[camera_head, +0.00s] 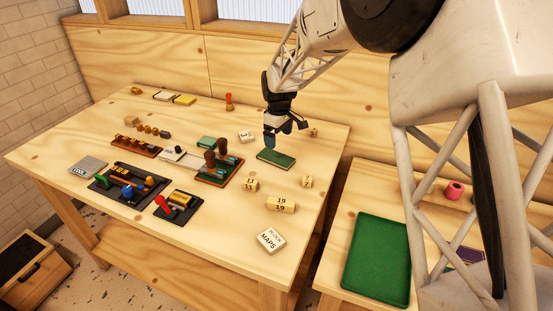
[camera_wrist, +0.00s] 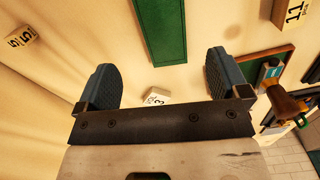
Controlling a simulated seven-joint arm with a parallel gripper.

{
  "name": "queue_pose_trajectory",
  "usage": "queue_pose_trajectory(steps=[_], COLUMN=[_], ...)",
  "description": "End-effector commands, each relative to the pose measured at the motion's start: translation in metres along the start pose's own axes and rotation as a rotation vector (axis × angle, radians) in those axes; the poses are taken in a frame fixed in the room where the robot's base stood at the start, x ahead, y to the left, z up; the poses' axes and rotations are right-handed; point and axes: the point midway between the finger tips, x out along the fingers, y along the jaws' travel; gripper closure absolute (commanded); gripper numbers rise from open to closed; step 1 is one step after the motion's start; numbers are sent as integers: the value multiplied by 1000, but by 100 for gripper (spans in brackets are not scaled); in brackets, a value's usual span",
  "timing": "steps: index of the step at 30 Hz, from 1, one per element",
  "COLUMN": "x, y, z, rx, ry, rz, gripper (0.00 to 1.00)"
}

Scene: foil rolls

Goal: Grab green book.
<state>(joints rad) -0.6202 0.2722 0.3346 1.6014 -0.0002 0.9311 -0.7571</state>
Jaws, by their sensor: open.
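The green book (camera_head: 276,158) lies flat on the wooden table near its right side. It also shows in the wrist view (camera_wrist: 162,30), at the top middle, partly cut off by the frame edge. My gripper (camera_head: 279,135) is above the table by the book's far edge. Its two blue fingers are spread apart in the wrist view (camera_wrist: 158,70), with nothing between them. The book lies beyond the fingertips in that view, roughly in line with the gap and apart from them.
Numbered blocks (camera_head: 281,204) and a brown board with knobs (camera_head: 219,171) lie near the book. A white box marked MAPS (camera_head: 271,240) is at the front edge. A green tray (camera_head: 377,260) is on the right table. Bare wood surrounds much of the book.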

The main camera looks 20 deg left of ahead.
Motion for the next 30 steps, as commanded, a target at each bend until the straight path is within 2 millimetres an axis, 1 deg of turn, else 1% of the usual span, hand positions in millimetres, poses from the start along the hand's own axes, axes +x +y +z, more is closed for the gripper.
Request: queue_pose_trajectory(steps=[1, 4, 14, 24, 30], x=[3, 6, 6, 28, 31], y=[0, -1, -1, -1, -1], z=[-4, -7, -7, -7, -7], rx=[-8, -15, -14, -14, -14], ry=[-1, -2, -2, -1, -1], rz=[-1, -2, -2, -1, -1], gripper=[6, 6, 6, 6, 6])
